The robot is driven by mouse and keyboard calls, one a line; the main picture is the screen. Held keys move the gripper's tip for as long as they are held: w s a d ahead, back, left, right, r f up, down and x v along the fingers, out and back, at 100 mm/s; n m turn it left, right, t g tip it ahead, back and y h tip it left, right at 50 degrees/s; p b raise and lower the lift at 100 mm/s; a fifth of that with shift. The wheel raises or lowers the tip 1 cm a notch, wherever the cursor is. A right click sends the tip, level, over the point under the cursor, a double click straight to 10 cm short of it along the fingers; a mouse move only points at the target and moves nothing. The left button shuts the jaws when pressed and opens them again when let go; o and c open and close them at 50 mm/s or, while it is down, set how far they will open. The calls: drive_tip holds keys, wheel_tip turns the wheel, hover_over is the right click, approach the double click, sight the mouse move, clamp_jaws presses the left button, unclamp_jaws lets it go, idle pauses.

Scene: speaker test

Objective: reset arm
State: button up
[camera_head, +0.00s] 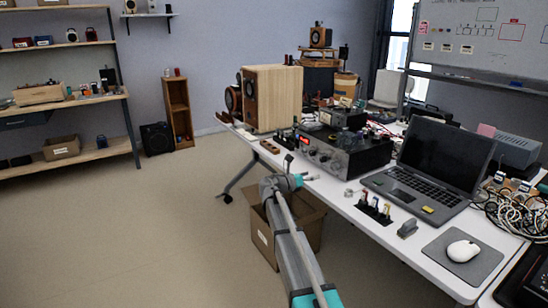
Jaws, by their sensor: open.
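My arm reaches forward from the bottom centre of the head view, over the cardboard box and along the near edge of the white table. My gripper (290,158) is at its far end, small and dark, pointing upward near the table edge. It looks empty; its fingers are too small to make out well. It appears close to the front of the black amplifier (345,152), but I cannot tell whether they touch.
The white table (437,268) carries a wooden speaker (273,98), a laptop (430,165), a mouse (462,251) and tangled cables (515,212). A cardboard box (262,238) stands on the floor beside it. Shelves (130,140) line the left wall.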

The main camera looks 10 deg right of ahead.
drive_tip(key=s+a+f+m+g+y, duration=0.2)
drive_tip(key=s+f+m+y, duration=0.2)
drive_tip(key=s+f+m, duration=0.45)
drive_tip(key=s+a+f+m+g+y, duration=0.25)
drive_tip(key=s+f+m+y, duration=0.3)
drive_tip(key=s, duration=0.65)
drive_tip(key=s+a+f+m+g+y, duration=0.1)
drive_tip(key=s+a+f+m+y, duration=0.1)
drive_tip(key=s+a+m+y, duration=0.35)
drive_tip(key=s+a+f+m+g+y, duration=0.1)
drive_tip(key=s+a+f+m+y, duration=0.1)
drive_tip(key=s+a+m, duration=0.7)
wheel_tip(320, 180, up, 29)
drive_tip(key=s+d+n+p, duration=0.2)
drive_tip(key=n+p, duration=0.1)
drive_tip(key=p, duration=2.6)
drive_tip(key=shift+d+p, duration=0.2)
drive_tip(key=shift+p, duration=0.1)
drive_tip(key=shift+s, duration=0.1)
